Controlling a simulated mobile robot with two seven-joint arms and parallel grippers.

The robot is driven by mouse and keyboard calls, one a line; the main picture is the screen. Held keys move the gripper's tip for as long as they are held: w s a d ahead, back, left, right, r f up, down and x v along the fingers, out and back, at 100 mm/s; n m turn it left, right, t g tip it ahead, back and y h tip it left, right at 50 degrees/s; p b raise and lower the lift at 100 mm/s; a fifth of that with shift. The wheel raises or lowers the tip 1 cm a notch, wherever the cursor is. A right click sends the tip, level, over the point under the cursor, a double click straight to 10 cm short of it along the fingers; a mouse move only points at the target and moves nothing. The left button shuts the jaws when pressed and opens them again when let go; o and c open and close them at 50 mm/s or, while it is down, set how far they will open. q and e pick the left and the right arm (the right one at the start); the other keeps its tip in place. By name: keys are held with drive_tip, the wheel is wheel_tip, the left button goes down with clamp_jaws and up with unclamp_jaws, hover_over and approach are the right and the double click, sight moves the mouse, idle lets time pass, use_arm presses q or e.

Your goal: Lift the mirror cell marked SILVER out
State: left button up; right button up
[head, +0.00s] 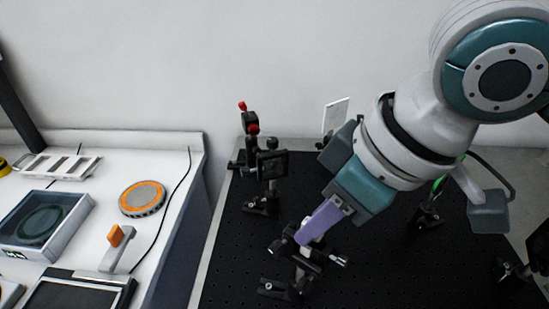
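No marking that reads SILVER can be made out, so I cannot tell which part is that mirror cell. My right gripper (313,234) reaches down from the upper right over the black breadboard (232,275). Its purple finger part points down onto a small black post mount (305,262) with silver knobs. The hand hides what lies between the fingers, and I cannot tell whether they are open or shut. My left gripper is not in view.
The white bench at left carries an orange-rimmed disc (142,198), an orange-handled tool (115,237), a grey box (78,222) with a dark round inside, and a slotted rack (60,165). More mounts (425,217) stand at right.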

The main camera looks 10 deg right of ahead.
clamp_jaws()
